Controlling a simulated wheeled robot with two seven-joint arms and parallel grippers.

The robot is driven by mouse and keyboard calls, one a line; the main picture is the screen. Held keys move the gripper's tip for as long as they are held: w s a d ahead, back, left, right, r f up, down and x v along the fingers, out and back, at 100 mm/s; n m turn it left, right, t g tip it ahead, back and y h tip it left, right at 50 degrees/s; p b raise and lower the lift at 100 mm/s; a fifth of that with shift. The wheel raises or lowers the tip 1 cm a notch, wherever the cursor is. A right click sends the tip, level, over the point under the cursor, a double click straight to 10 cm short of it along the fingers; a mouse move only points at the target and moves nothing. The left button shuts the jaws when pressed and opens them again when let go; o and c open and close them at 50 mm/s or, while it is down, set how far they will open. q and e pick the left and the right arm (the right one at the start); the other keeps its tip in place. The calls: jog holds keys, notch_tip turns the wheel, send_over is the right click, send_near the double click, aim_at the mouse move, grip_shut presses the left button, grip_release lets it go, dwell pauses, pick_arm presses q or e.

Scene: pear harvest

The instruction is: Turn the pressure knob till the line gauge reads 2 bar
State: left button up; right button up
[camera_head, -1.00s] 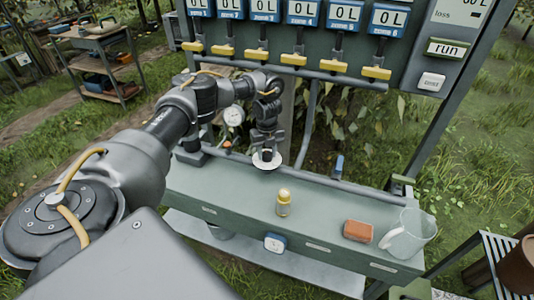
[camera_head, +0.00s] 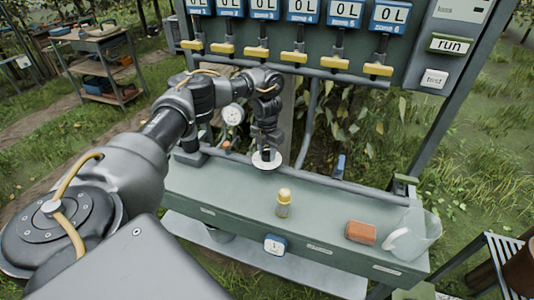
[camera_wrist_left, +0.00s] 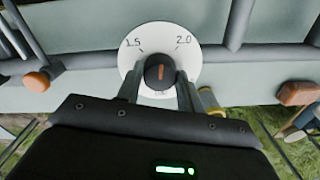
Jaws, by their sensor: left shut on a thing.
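The pressure knob (camera_wrist_left: 160,72) is dark with an orange mark, in front of a round white dial (camera_wrist_left: 133,62) printed 1.5 at left and 2.0 at right. Its mark points roughly up, between the two numbers. My left gripper (camera_wrist_left: 173,88) is shut on the knob, one finger on each side. In the head view my left gripper (camera_head: 267,151) is over the dial (camera_head: 273,165), at the back of the bench, and largely hides the knob. The line gauge (camera_head: 233,114) is a small white round face just left of my wrist; its reading is too small to tell.
Yellow valve handles (camera_head: 293,56) hang below the zone displays. A pipe runs along the bench's back edge.

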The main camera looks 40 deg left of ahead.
aim_at(267, 153)
pick_arm(q)
jog(key=m+b, duration=0.1)
jog(key=m, duration=0.4)
jog(key=shift+m, duration=0.4)
dwell(0.4)
jog(key=o, duration=1)
jog(key=shift+r, duration=0.1)
notch_tip(267, 153, up, 11)
jog(key=p, duration=0.1)
jog(key=shift+f, duration=0.2)
jog(key=shift+p, duration=0.3)
